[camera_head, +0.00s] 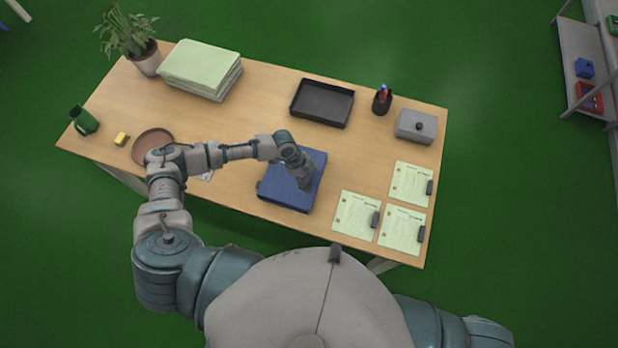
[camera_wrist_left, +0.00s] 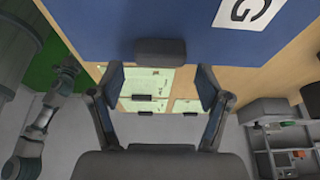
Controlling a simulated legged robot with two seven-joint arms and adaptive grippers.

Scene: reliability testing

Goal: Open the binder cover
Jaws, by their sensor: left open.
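The blue binder (camera_head: 279,187) lies flat near the front middle of the table and looks shut. In the left wrist view its blue surface (camera_wrist_left: 170,20) fills the top, with part of a white label bearing a dark letter (camera_wrist_left: 240,10). My left gripper (camera_head: 306,184) is over the right part of the binder. In the left wrist view the fingers of this gripper (camera_wrist_left: 162,86) are apart with nothing held between them. I cannot tell whether a fingertip touches the cover. My right gripper is out of view.
Clipboards with pale green sheets (camera_head: 356,212) lie right of the binder. Behind it are a black tray (camera_head: 322,102), a pen cup (camera_head: 381,103) and a grey box (camera_head: 415,126). A brown round dish (camera_head: 153,140), paper stack (camera_head: 203,66), and plant (camera_head: 128,35) stand left. The wooden table (camera_head: 275,85) has clear patches.

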